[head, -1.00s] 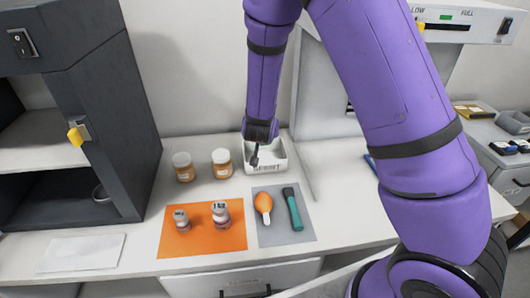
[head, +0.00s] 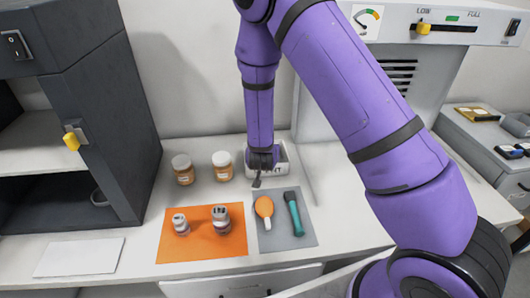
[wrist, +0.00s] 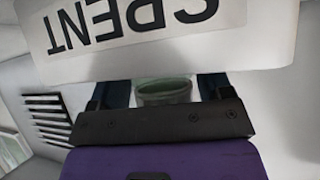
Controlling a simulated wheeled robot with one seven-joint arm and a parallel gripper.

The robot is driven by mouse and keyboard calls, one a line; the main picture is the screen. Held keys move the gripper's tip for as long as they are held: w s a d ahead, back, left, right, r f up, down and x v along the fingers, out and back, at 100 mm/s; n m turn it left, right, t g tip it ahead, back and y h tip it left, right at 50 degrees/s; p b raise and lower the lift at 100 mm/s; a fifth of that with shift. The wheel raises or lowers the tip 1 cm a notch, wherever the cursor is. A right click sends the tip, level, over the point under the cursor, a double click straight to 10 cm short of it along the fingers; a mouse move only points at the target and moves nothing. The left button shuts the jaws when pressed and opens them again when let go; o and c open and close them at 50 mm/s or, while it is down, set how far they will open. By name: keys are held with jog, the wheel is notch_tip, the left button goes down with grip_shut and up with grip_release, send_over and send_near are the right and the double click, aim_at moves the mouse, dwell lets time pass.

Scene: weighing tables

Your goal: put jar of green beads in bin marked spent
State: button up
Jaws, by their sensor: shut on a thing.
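My gripper (wrist: 162,95) is shut on the jar of green beads (wrist: 164,91); only the jar's pale greenish round end shows between the dark fingers in the wrist view. The beads cannot be made out. The white bin marked SPENT (wrist: 190,52) fills the top of the wrist view, its label upside down, very close to my gripper. In the head view the bin (head: 283,166) stands at the back of the table. My gripper is at the bin there, hiding much of it, and the jar is hidden. I cannot tell how deep the jar is in the bin.
Two white-lidded jars with orange contents (head: 184,175) (head: 222,172) stand left of the bin. A dark cabinet (head: 110,110) stands left.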

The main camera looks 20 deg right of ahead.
jog(key=shift+f, duration=0.25)
jog(key=shift+f, duration=0.15)
jog(key=o, duration=1.1)
jog(key=shift+c, duration=0.2)
